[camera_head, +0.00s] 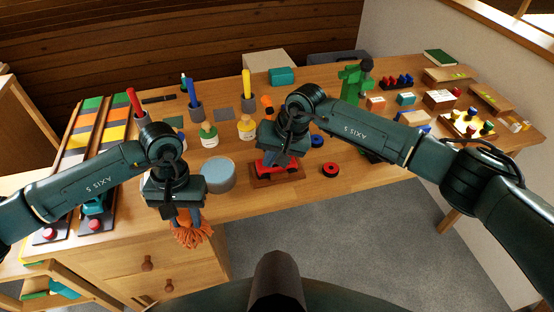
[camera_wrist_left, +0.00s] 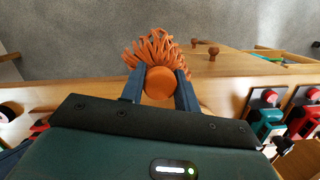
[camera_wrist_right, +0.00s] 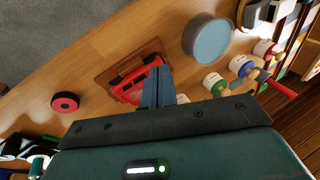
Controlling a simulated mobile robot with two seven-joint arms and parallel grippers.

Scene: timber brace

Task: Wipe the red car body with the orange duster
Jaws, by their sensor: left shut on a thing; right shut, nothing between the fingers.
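The orange duster (camera_head: 192,235) hangs from my left gripper (camera_head: 188,212), its strands over the front edge of the table. In the left wrist view the fingers are shut on the duster's round orange handle (camera_wrist_left: 160,82). The red car body (camera_head: 277,168) lies on a brown wooden board (camera_head: 290,176) near the table's front edge. It also shows in the right wrist view (camera_wrist_right: 128,80). My right gripper (camera_head: 271,160) is shut and empty directly above the car body, hiding part of it. I cannot tell whether its fingertips touch the car body.
A grey-blue round tin (camera_head: 219,176) stands between the grippers. A red wheel (camera_head: 330,170) lies right of the board. Paint jars (camera_head: 208,135) and cups with coloured tools (camera_head: 195,108) stand behind. A green figure (camera_head: 352,85) stands at the back right.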

